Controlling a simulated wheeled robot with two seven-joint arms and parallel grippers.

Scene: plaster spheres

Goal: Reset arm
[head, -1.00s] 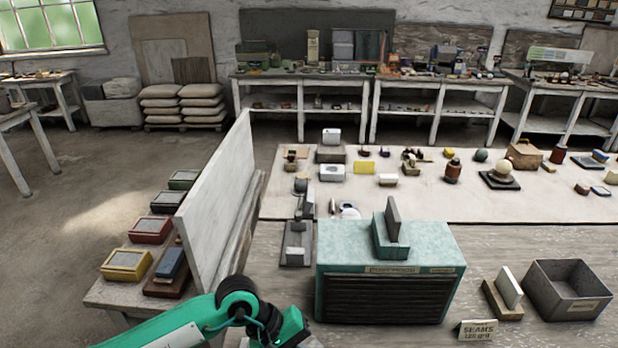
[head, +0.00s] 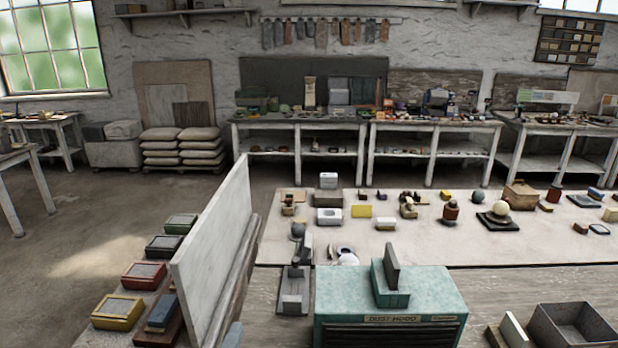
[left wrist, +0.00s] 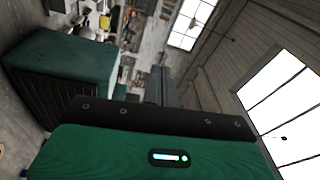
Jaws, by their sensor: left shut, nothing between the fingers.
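My left gripper shows in the left wrist view (left wrist: 162,88), past its green housing and black bar. Its dark fingers are together with nothing visible between them. In the head view I cannot make it out clearly. My right gripper is in neither view. A pale plaster sphere (head: 500,206) rests on a dark square base on the light work surface at the right. The teal dust hood (head: 392,292) stands at the front middle with a grey block in a teal holder on top. It also seems to show in the left wrist view (left wrist: 62,72), at the left.
A tall white board (head: 212,225) stands upright left of the hood. Colored boxes, such as a yellow one (head: 117,312), lie beyond it. A grey open bin (head: 574,330) is at the lower right. Small blocks and jars are spread over the light surface (head: 420,248).

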